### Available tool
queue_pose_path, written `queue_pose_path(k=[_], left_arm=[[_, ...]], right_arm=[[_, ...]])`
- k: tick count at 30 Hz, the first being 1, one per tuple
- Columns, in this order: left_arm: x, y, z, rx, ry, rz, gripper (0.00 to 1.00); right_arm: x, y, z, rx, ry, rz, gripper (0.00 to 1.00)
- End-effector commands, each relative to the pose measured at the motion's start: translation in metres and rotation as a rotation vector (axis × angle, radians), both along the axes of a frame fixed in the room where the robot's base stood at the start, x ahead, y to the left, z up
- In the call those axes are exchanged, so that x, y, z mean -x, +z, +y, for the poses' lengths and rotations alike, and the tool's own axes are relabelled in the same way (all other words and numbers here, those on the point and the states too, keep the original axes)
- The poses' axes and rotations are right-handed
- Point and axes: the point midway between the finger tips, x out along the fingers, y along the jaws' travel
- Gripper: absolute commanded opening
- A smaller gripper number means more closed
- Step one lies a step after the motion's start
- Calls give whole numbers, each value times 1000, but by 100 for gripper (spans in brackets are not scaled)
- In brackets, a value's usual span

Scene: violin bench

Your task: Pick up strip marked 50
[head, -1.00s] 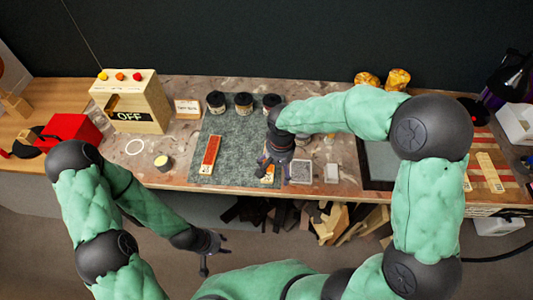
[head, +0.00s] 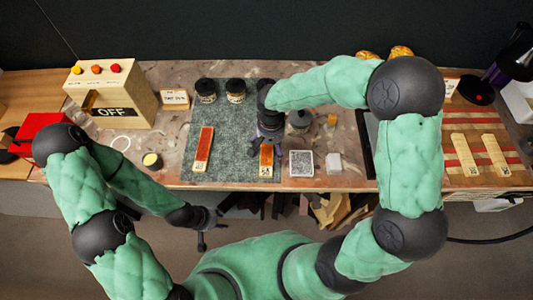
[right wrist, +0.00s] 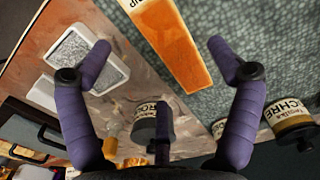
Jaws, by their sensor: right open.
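An orange strip (head: 267,158) with a pale label at its near end lies on the grey-green mat. In the right wrist view the orange strip (right wrist: 172,42) shows large, its label cut off by the top edge. A redder strip (head: 203,148) lies further left on the mat. I cannot read a 50 on either. My right gripper (head: 270,143) is over the orange strip's far part, hiding it. In the right wrist view this gripper (right wrist: 160,52) is open and empty, its fingertips on either side of the strip. My left gripper (head: 209,228) hangs empty before the bench, fingers apart.
Dark jars (head: 235,90) stand at the mat's back. Pale labelled strips (head: 465,155) lie on a striped surface at right. A wooden box marked OFF (head: 125,108) stands left.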

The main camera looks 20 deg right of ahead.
Motion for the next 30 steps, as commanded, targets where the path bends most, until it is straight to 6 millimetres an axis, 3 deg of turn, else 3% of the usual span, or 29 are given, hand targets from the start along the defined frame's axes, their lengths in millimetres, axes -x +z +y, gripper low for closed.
queue_pose_path(k=[12,20,27,30], left_arm=[[0,-23,0,0,0,0,40],[0,-23,0,0,0,0,40],[0,-23,0,0,0,0,40],[0,-23,0,0,0,0,40]], right_arm=[[-11,-48,0,0,-1,1,91],[-11,-50,0,-1,-1,-1,91],[-11,-50,0,-1,0,0,27],[-11,-50,0,-1,0,-1,27]])
